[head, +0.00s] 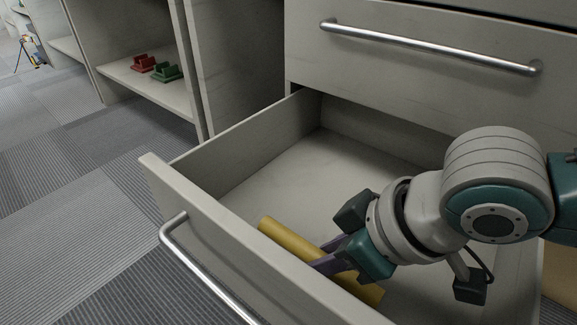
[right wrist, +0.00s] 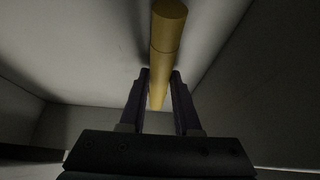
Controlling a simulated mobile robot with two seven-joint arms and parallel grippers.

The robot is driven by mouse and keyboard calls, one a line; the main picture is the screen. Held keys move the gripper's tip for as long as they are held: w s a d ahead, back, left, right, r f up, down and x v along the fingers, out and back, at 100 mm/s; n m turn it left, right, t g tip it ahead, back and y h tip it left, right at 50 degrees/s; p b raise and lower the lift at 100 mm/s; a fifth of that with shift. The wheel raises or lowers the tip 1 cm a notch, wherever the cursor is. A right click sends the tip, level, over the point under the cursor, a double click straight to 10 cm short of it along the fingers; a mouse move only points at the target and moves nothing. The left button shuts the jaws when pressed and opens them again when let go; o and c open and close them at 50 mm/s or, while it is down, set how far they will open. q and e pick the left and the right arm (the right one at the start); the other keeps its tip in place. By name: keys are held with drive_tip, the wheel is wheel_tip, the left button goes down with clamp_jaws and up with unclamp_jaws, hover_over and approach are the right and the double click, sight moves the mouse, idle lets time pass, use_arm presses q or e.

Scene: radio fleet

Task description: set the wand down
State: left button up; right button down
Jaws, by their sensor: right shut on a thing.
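The wand is a yellow cylinder (head: 287,240) inside the open drawer (head: 300,170), near the drawer's front panel. My right gripper (head: 332,257) reaches into the drawer from the right and is shut on the wand. In the right wrist view the wand (right wrist: 167,35) runs between the two dark fingers (right wrist: 160,92), with its far end sticking out past them. In the head view the fingers hide part of its middle. I cannot tell whether the wand touches the drawer floor. My left gripper is not in view.
The drawer's front panel (head: 240,245) with a metal handle (head: 200,265) stands close beside the wand. A closed drawer with a handle (head: 430,48) is above. The drawer's back floor is bare. A red item (head: 144,63) and a green item (head: 167,72) sit on a shelf at left.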

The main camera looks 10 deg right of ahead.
drive_tip(key=shift+f, duration=0.3)
drive_tip(key=c, duration=0.6)
unclamp_jaws()
drive_tip(key=p+v, duration=0.2)
drive_tip(key=v, duration=0.1)
drive_tip(key=p+v, duration=0.5)
drive_tip(key=v, duration=0.1)
drive_tip(key=shift+w+d+r, duration=0.1)
drive_tip(key=shift+w+d, duration=0.05)
drive_tip(key=shift+w, duration=0.15)
drive_tip(key=shift+s+d+r+p, duration=0.25)
drive_tip(key=shift+s+r+p, duration=0.05)
drive_tip(key=shift+r+p, duration=0.2)
